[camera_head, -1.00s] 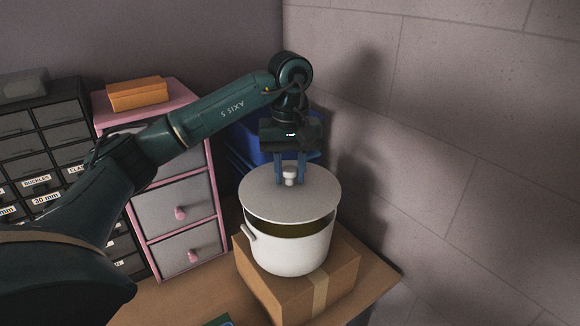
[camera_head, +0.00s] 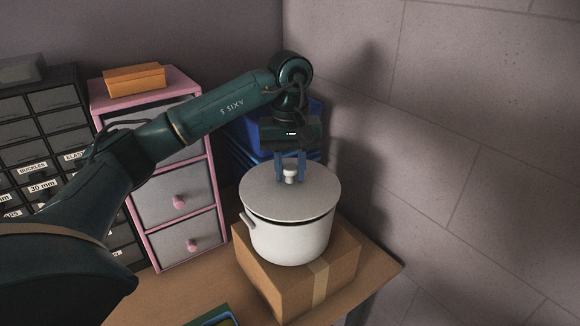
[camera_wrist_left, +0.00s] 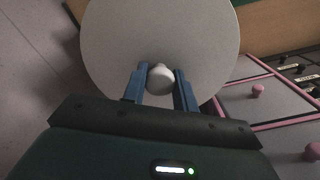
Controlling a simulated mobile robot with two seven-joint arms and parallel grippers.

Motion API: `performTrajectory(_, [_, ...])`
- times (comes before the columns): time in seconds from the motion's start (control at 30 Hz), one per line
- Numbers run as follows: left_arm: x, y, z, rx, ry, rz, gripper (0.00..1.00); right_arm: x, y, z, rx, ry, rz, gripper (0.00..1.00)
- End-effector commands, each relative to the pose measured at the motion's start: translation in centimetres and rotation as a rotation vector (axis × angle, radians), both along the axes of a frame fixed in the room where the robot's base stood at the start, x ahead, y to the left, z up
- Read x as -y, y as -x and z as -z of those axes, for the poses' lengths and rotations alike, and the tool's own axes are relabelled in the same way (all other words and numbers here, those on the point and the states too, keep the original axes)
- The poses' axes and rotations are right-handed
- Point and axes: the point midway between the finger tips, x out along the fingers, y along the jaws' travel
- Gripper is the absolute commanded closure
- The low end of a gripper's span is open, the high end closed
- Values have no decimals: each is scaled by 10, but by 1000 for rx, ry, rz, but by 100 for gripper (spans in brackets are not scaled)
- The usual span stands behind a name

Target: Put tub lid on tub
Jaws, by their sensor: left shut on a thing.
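The white tub (camera_head: 290,240) stands upright on a cardboard box, with a side handle at its left. The round pale tub lid (camera_head: 268,200) is over the tub's mouth, close to the rim, with a thin dark gap showing along the front. My left gripper (camera_head: 290,178) points down and is shut on the lid's knob. In the left wrist view the lid (camera_wrist_left: 115,45) fills the upper middle, and the knob is between the blue fingers of my left gripper (camera_wrist_left: 160,82). The tub is hidden below the lid there. My right gripper is not in view.
The cardboard box (camera_head: 283,288) sits on a wooden table (camera_head: 170,300) near its right edge. A pink-framed drawer unit (camera_head: 215,195) and a dark labelled drawer cabinet (camera_head: 45,150) stand to the left. Blue bins (camera_head: 240,135) are behind. A stone wall (camera_head: 470,130) rises at right.

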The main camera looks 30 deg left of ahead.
Motion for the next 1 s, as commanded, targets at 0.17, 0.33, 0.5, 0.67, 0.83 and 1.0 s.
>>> performTrajectory(0.17, [0, 0, 0, 0, 0, 0, 95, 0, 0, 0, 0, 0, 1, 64])
performTrajectory(0.33, [0, 0, 1, 0, 0, 0, 95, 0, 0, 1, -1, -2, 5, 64])
performTrajectory(0.5, [0, 0, 4, 0, 0, 0, 95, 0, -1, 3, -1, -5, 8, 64])
performTrajectory(0.67, [0, 0, 8, 0, 0, 0, 95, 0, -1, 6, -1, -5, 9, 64])
performTrajectory(0.83, [0, 0, 11, -1, -1, 0, 95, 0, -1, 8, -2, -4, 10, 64])
performTrajectory(1.0, [0, 0, 15, -1, -1, 0, 95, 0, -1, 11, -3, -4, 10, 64])
